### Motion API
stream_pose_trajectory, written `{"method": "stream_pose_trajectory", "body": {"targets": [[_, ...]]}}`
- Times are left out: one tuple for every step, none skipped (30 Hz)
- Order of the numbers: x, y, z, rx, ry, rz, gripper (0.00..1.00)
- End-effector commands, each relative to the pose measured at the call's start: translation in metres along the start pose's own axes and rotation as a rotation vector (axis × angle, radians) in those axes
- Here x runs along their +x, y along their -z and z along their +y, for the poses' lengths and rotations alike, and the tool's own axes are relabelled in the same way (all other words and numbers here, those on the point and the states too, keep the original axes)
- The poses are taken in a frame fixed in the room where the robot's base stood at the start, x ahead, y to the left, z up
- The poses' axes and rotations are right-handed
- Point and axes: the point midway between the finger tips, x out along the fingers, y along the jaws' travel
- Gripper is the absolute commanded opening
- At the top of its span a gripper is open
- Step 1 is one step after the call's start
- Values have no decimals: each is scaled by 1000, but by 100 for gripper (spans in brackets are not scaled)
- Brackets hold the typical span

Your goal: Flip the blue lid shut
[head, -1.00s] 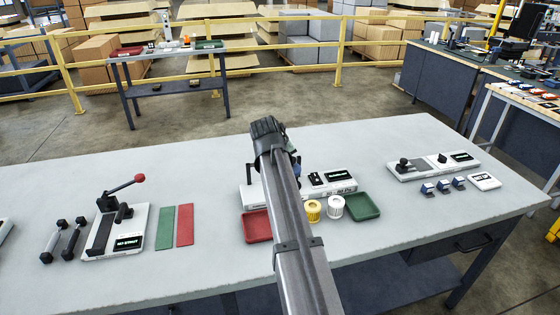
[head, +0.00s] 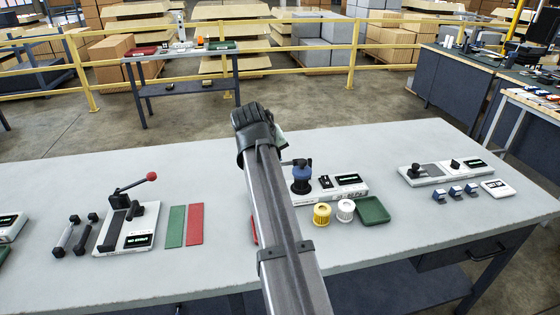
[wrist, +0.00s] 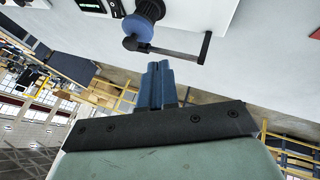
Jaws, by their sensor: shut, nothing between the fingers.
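A blue round part (head: 302,172) stands on a white station with a dark display, at the middle of the table in the head view. It also shows at the top of the wrist view (wrist: 138,27), with a black crank-like arm (wrist: 185,48) beside it. I cannot tell whether this blue part is the lid, or how a lid is set. My gripper (wrist: 157,66) is shut and empty. In the wrist view its blue fingers point up toward the crank-like arm, with no clear contact. In the head view my arm hides the fingers and the station's left part.
A yellow spool (head: 322,214), a white spool (head: 345,210) and a green tray (head: 373,210) stand in front of the station. A red-knobbed lever station (head: 127,229) is left, beside green and red strips (head: 195,224). Small blue blocks (head: 455,191) lie right.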

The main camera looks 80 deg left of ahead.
Motion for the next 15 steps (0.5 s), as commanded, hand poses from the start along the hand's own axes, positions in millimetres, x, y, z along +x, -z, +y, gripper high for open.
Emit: {"method": "stream_pose_trajectory", "body": {"targets": [[-6, 0, 0, 0, 0, 1, 0], [-8, 0, 0, 0, 0, 2, 0], [-11, 0, 0, 0, 0, 2, 0], [-13, 0, 0, 0, 0, 2, 0], [-14, 0, 0, 0, 0, 2, 0], [-15, 0, 0, 0, 0, 1, 0], [-16, 0, 0, 0, 0, 1, 0], [-16, 0, 0, 0, 0, 1, 0], [-16, 0, 0, 0, 0, 1, 0], [-16, 0, 0, 0, 0, 0, 0], [-16, 0, 0, 0, 0, 0, 0], [-16, 0, 0, 0, 0, 0, 0], [-16, 0, 0, 0, 0, 0, 0], [-16, 0, 0, 0, 0, 0, 0], [-16, 0, 0, 0, 0, 1, 0]]}}
